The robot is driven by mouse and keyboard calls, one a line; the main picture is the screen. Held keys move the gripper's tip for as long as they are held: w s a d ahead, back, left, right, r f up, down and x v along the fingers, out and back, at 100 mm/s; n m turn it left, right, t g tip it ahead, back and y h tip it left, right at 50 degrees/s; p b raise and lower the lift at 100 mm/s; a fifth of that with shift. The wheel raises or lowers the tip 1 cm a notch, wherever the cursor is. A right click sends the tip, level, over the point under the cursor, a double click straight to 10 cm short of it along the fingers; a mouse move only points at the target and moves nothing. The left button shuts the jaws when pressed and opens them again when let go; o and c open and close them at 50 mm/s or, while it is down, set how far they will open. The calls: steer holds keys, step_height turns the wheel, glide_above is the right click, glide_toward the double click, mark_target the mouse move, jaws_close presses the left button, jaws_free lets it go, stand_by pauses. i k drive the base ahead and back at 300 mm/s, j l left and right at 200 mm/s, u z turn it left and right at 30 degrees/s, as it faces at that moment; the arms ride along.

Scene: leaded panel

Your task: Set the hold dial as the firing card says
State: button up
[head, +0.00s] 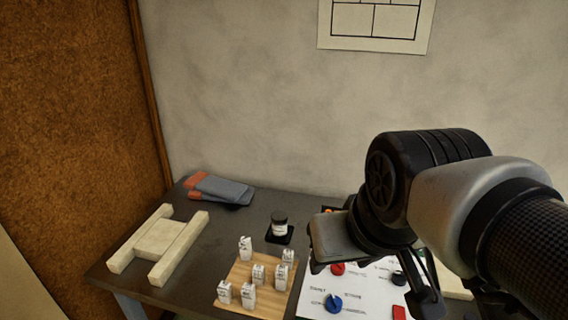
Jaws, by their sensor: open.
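A white panel or sheet (365,294) with small printed labels lies on the table at the lower right. On it are a red knob (338,268), a blue knob (333,303) and a dark knob (400,278). The print is too small to read, so I cannot tell which is the hold dial or where it points. I cannot identify the firing card. My gripper (426,296) is over the right part of the panel, near the dark knob. It is open, one dark finger shows, and nothing is seen in it. My arm hides part of the panel.
Several small labelled white pieces (258,272) stand on a wooden board (238,276). A line drawing (376,22) hangs on the wall.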

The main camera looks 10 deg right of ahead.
mark_target(399, 278)
steer(key=z, duration=0.8)
steer(key=k+l+z, duration=0.1)
steer(key=k+l, duration=0.15)
steer(key=i+j+z, duration=0.2)
steer(key=j+z, duration=0.15)
steer(key=j, duration=0.25)
steer(key=i, duration=0.05)
